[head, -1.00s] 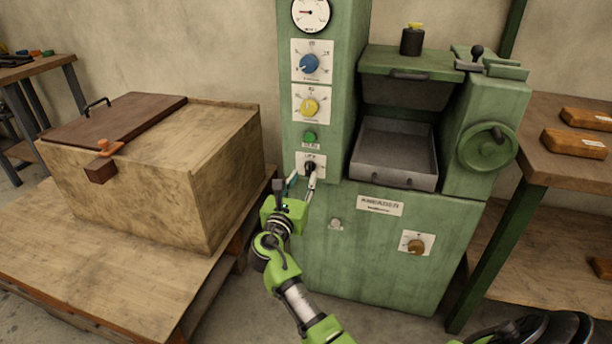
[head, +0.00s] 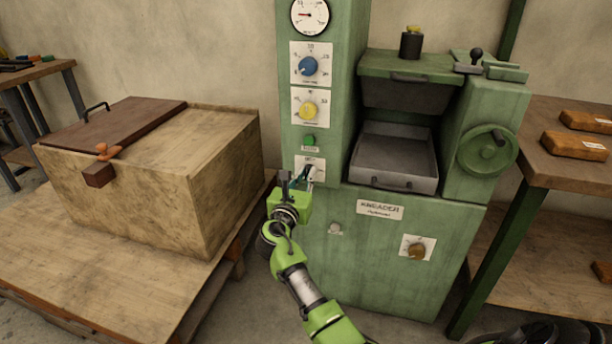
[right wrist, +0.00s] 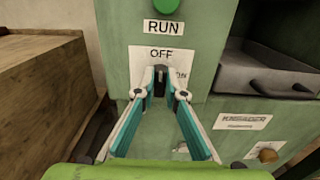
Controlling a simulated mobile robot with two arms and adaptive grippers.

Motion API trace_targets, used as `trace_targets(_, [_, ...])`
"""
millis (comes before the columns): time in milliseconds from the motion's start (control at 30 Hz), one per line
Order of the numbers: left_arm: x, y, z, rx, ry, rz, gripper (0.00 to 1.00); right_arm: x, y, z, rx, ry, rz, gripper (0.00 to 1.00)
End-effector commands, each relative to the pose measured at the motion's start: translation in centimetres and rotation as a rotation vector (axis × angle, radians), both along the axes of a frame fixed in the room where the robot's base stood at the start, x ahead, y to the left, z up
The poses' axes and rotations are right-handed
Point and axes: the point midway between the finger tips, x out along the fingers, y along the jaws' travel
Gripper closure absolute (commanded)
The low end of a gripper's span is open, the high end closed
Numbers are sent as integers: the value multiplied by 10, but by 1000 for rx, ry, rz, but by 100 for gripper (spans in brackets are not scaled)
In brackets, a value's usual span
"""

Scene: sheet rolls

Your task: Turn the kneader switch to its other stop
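The kneader switch is a small black knob (right wrist: 160,76) on a white plate low on the green machine's left column. The plate reads OFF above and ON to the right. The knob appears to stand upright towards OFF. My right gripper (head: 308,176) is at the plate in the head view and hides most of the knob. In the right wrist view its two teal fingers (right wrist: 161,84) converge on the knob, one tip on each side, and look shut on it. My left gripper is not in view.
Above the switch are a green RUN button (head: 309,141), a yellow dial (head: 308,110), a blue dial (head: 308,66) and a gauge (head: 310,15). A grey tray (head: 392,181) sits to the right. A wooden box (head: 120,190) stands to the left, apart from the arm.

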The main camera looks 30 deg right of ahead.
Motion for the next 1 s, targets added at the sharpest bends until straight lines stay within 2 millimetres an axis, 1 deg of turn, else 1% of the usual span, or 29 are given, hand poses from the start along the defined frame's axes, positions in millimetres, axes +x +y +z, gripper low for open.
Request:
trace_targets(367, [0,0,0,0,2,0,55,0,0,0,32,-37,0,100])
trace_targets(567, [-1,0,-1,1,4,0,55,-1,-1,0,108,-128,0,100])
trace_targets(733, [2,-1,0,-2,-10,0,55,-2,-1,-1,206,-241,-1,100])
trace_targets(767, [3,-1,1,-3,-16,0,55,-2,-1,-1,224,-262,-1,100])
trace_targets(1000, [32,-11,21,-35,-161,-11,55,-2,-2,-3,373,-437,-1,100])
